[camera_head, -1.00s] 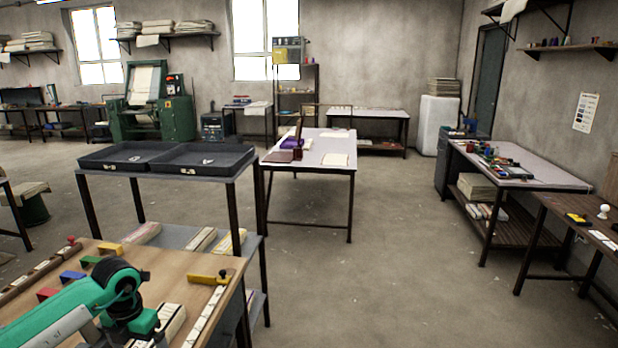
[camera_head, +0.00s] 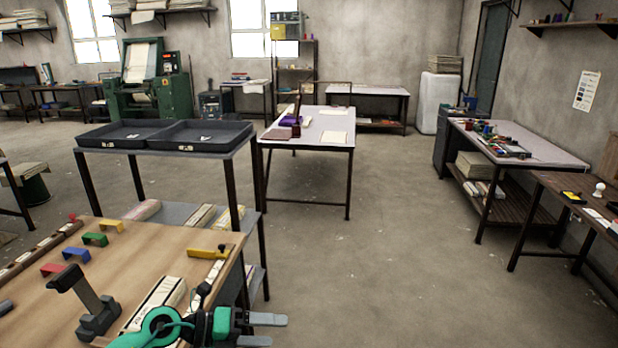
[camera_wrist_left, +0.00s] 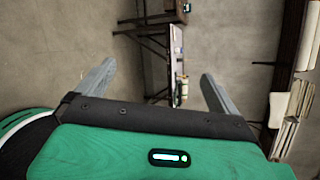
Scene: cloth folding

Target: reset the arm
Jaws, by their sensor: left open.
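My left gripper (camera_head: 278,330) is at the bottom of the head view, just off the right edge of the wooden table (camera_head: 130,245). Its two grey fingers point right and stand apart, with nothing between them. In the left wrist view the gripper (camera_wrist_left: 158,70) also shows two spread fingers, with floor and distant furniture beyond. My right gripper is not in view.
The wooden table holds a grey stamp-like tool (camera_head: 92,300), coloured blocks and a white bundle (camera_head: 155,303). Behind it, a metal rack carries two black trays (camera_head: 125,134). A pale table (camera_head: 320,133) stands further back. Open floor (camera_head: 400,260) lies to the right.

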